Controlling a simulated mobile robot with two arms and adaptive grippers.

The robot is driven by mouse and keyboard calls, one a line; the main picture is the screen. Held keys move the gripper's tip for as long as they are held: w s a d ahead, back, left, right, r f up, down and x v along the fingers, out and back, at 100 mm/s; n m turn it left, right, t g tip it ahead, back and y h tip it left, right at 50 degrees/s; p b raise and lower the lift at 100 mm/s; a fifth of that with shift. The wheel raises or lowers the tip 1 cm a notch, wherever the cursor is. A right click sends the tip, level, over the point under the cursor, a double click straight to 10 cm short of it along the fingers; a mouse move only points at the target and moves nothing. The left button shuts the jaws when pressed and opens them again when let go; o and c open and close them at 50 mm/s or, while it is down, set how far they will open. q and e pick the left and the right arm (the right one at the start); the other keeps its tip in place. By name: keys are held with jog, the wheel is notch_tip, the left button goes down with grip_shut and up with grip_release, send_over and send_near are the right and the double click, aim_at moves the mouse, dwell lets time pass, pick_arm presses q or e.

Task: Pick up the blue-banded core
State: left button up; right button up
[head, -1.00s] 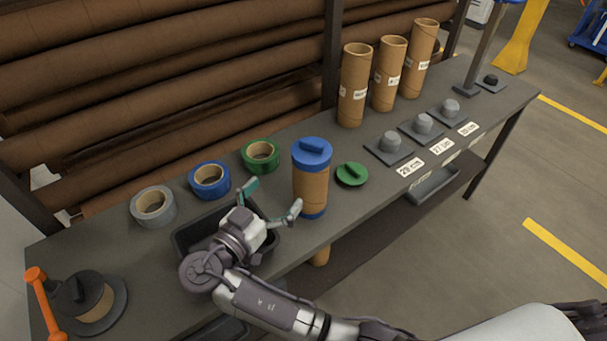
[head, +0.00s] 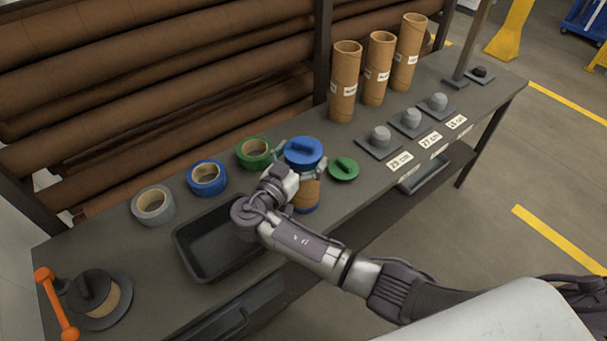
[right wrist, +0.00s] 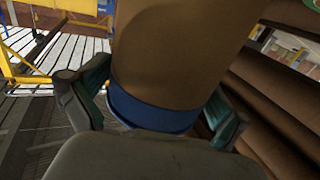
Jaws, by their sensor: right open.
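The blue-banded core (head: 306,195) stands upright on the bench, a brown tube with a blue cap (head: 303,152) on top and a blue band at its foot. My right gripper (head: 300,168) is at the core, its fingers open on either side of it. In the right wrist view the brown tube (right wrist: 180,55) and its blue band (right wrist: 150,112) fill the space between my open fingers (right wrist: 150,105). I cannot tell whether the fingers touch it. My arm hides part of the core in the head view. My left gripper is not in view.
A green lid (head: 343,168) lies close right of the core. Green (head: 254,152), blue (head: 207,178) and grey (head: 153,205) tape rolls lie to the left. A black tray (head: 205,262) is under my arm. Tall brown cores (head: 345,85) stand at the back right.

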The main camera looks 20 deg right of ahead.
jog(key=shift+c, duration=0.3)
jog(key=c, duration=1.5)
